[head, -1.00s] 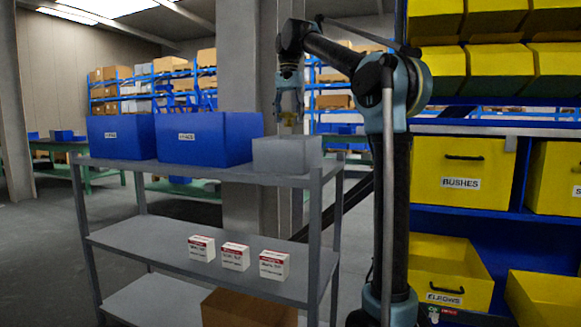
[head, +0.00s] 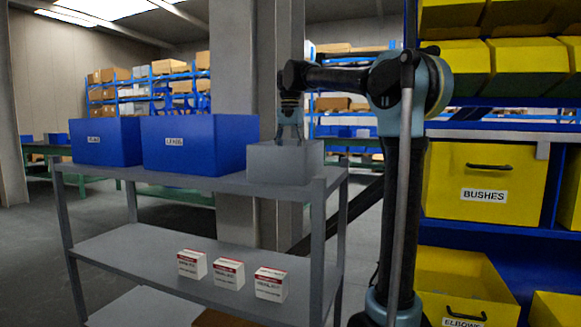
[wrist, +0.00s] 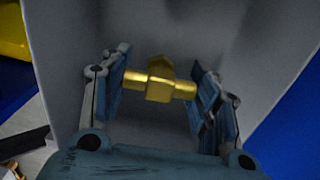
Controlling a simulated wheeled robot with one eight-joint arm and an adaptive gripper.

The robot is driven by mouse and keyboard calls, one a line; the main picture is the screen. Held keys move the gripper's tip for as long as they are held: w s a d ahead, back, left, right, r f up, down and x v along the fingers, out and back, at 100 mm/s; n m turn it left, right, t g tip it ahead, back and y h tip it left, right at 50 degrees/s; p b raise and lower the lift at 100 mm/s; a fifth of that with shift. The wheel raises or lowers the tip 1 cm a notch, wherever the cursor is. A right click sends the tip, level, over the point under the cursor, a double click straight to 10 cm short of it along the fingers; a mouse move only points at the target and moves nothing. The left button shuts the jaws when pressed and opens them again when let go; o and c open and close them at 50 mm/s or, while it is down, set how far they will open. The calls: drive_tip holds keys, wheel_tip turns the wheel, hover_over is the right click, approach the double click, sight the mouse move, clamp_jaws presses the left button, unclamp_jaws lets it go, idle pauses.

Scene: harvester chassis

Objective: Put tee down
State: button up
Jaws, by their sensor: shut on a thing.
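The tee (wrist: 160,84) is a brass-gold fitting with a thicker middle, seen in the wrist view. My gripper (wrist: 158,88) is shut on it, with one finger pad at each end of the tee. In the head view my gripper (head: 289,135) points down at the open top of a grey bin (head: 284,165) on the right end of the cart's top shelf. The fingertips and the tee are hidden behind the bin's front wall there. In the wrist view the grey bin's walls (wrist: 65,45) surround the tee. I cannot tell whether the tee touches the bin floor.
Two blue bins (head: 200,145) stand left of the grey bin on the cart's top shelf (head: 215,184). Three small white-and-red boxes (head: 229,274) sit on the middle shelf. Yellow bins (head: 480,185) on a blue rack stand to the right.

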drive_tip(key=shift+s+f, duration=0.1)
drive_tip(key=shift+f, duration=2.15)
drive_tip(key=o, duration=1.1)
drive_tip(key=shift+f, duration=0.1)
drive_tip(key=shift+a, duration=0.1)
wheel_tip(320, 180, up, 12)
drive_tip(key=shift+r, duration=0.15)
